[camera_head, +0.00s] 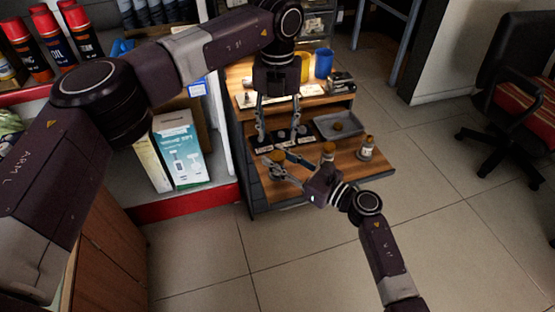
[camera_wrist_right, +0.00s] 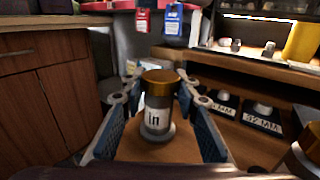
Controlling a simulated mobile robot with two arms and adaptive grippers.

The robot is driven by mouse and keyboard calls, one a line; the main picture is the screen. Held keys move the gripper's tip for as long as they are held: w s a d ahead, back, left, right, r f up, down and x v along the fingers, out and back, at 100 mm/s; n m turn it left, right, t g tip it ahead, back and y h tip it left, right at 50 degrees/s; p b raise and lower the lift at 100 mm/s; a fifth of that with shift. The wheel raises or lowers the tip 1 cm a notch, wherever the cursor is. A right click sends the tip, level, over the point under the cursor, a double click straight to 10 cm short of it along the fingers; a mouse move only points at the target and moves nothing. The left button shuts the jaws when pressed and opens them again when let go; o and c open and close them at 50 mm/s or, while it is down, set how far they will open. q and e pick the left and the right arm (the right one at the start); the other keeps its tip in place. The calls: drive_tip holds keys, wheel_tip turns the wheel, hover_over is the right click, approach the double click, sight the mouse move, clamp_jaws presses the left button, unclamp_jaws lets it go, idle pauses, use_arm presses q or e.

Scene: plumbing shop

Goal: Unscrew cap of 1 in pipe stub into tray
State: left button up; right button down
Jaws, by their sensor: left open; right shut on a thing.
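A pipe stub with a brass-coloured cap (camera_wrist_right: 160,80) stands upright on the wooden bench; its label (camera_wrist_right: 154,118) reads "in", with any number hidden or unclear. It also shows at the bench's left front in the head view (camera_head: 277,156). My right gripper (camera_head: 279,160) reaches it from the right and is shut on the cap, a finger on each side in the wrist view (camera_wrist_right: 155,84). My left gripper (camera_head: 279,138) is open and empty, pointing down above the bench behind the stub. The grey tray (camera_head: 325,128) lies at the back right with a small brownish piece (camera_head: 338,126) in it.
Two more capped stubs stand to the right, one near my right wrist (camera_head: 328,149) and one near the edge (camera_head: 366,148). Black size-marked blocks (camera_wrist_right: 263,115) stand behind the held stub. A raised shelf carries yellow and blue cups (camera_head: 323,63).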

sight(278, 155)
use_arm(q)
drive_tip(key=m, duration=4)
drive_tip(key=shift+f, duration=4.05)
